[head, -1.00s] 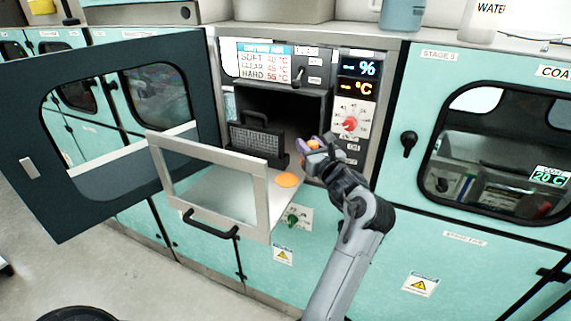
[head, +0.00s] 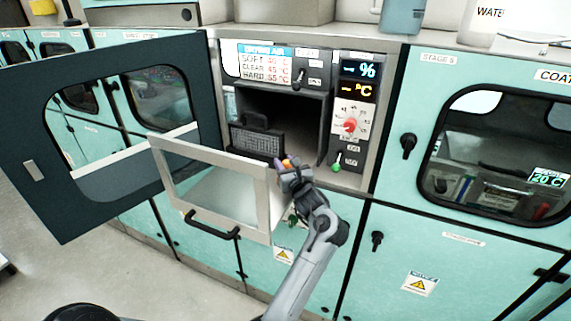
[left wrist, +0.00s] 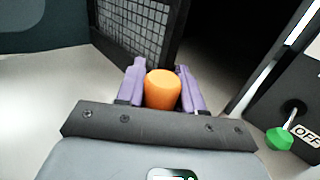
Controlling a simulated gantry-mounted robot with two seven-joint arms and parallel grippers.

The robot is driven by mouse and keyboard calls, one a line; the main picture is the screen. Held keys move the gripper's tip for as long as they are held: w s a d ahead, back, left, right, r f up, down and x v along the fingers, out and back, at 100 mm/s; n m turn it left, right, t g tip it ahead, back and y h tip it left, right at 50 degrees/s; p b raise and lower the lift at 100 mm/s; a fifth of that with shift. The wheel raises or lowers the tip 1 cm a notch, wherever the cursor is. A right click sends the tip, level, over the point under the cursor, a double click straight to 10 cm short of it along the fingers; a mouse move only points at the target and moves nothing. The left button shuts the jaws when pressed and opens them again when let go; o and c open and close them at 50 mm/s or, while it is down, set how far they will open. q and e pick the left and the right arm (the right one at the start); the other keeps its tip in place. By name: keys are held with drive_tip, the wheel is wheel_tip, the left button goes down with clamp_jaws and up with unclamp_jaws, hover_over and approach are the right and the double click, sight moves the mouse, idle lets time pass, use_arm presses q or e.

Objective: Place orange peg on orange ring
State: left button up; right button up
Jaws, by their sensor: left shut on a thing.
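My left gripper (head: 287,165) is shut on the orange peg (head: 290,162), over the inner right part of the drawer at the oven opening. In the left wrist view the orange peg (left wrist: 162,90) stands between the two purple fingers of the gripper (left wrist: 160,72), with its rounded top toward the camera. The orange ring is not visible now in either view; the gripper covers the spot where the orange disc showed earlier. I cannot tell whether the peg touches the drawer surface. My right gripper is not in view.
The pulled-out drawer (head: 260,170) has a raised front frame to the left of my gripper. A dark mesh basket (head: 257,138) stands close behind it, also in the left wrist view (left wrist: 140,25). A green-knobbed switch (left wrist: 280,138) is at right. The dark door (head: 40,190) hangs open at left.

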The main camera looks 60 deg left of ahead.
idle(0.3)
use_arm(q)
drive_tip(key=shift+f, duration=0.15)
drive_tip(key=o, duration=0.7)
drive_tip(key=shift+b, duration=0.35)
drive_tip(key=shift+c, duration=0.2)
drive_tip(key=o, duration=0.4)
drive_tip(key=shift+o, duration=0.2)
